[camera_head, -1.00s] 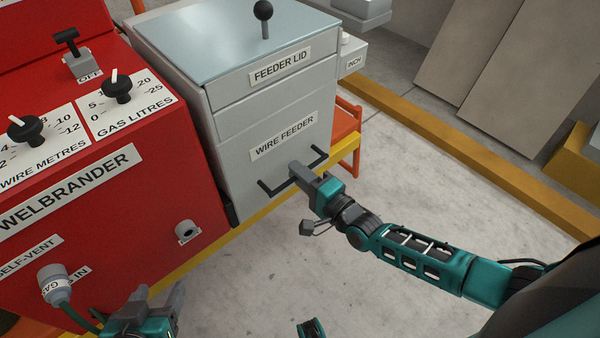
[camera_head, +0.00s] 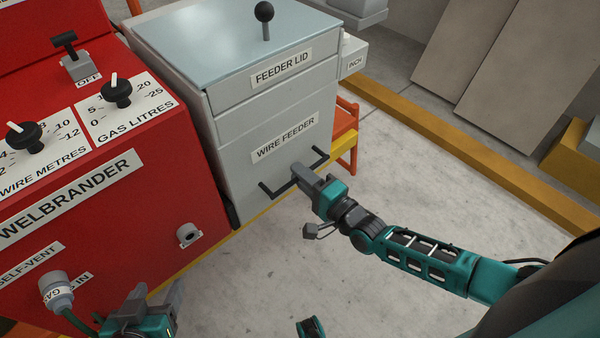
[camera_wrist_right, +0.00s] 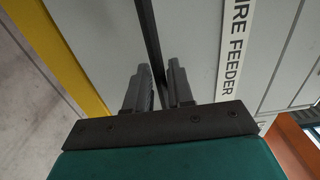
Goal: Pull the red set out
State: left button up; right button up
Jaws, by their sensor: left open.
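The red set (camera_head: 150,200) is a large red cabinet marked WELBRANDER, on the left of the head view. The grey wire feeder (camera_head: 270,115) stands against its right side and has a dark bar handle (camera_head: 274,190) below its label. My right gripper (camera_head: 304,176) is at the middle of this handle. In the right wrist view its two fingers (camera_wrist_right: 159,70) stand close on either side of the dark bar (camera_wrist_right: 147,30). My left gripper (camera_head: 157,293) is open and empty in front of the red set's lower face, below the grey socket (camera_head: 187,235).
A grey gas plug with a hose (camera_head: 58,292) sticks out at the lower left, near my left gripper. A yellow rail (camera_head: 470,150) crosses the floor behind. Grey panels (camera_head: 480,50) lean at the back right. The concrete floor (camera_head: 250,280) in front is clear.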

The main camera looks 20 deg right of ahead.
jog(key=shift+o, duration=0.6)
jog(key=p+v, duration=0.1)
jog(key=v, duration=1.2)
jog(key=shift+p, duration=0.3)
